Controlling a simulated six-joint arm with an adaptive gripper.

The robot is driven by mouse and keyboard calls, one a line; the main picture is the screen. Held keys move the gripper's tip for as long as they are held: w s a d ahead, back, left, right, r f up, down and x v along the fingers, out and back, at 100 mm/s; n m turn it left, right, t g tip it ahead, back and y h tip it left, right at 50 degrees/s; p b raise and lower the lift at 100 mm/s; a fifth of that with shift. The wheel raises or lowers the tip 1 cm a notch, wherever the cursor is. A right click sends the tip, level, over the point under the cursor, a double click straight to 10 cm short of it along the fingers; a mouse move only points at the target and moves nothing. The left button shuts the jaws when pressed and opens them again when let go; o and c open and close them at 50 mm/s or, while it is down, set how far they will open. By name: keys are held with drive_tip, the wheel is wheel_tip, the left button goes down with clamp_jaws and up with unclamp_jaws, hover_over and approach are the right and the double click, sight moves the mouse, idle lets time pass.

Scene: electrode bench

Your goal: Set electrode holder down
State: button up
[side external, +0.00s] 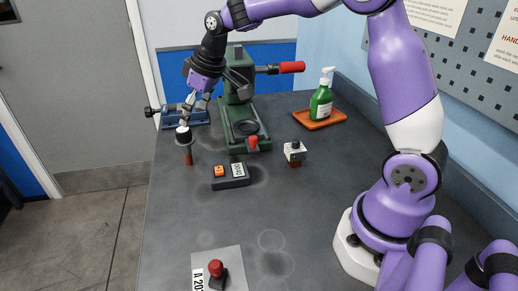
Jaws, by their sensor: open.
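My gripper (188,114) is at the left of the bench, pointing down, with its fingers open. Just below the fingertips is a small upright piece that looks like the electrode holder (184,136). It has a pale top, a dark round collar and a reddish-brown lower stem. The stem's lower end appears to be at the bench surface, but I cannot tell for sure whether it touches. The fingertips are very close to its top; contact is too small to make out.
A blue vise (188,118) and a green press (236,97) stand behind. A control box (230,177) with an orange button is in front. A white-and-black block (295,153), a green bottle (321,103) on an orange tray (334,121) and a grey plate (231,259) are apart.

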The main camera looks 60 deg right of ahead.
drive_tip(key=s+r+m, duration=0.1)
drive_tip(key=s, duration=1)
drive_tip(key=s+a+r+m+t+h, duration=0.1)
drive_tip(key=s+r, duration=0.1)
drive_tip(key=s, duration=0.8)
drive_tip(key=shift+s+a+r+m, duration=0.3)
drive_tip(key=shift+s, duration=0.05)
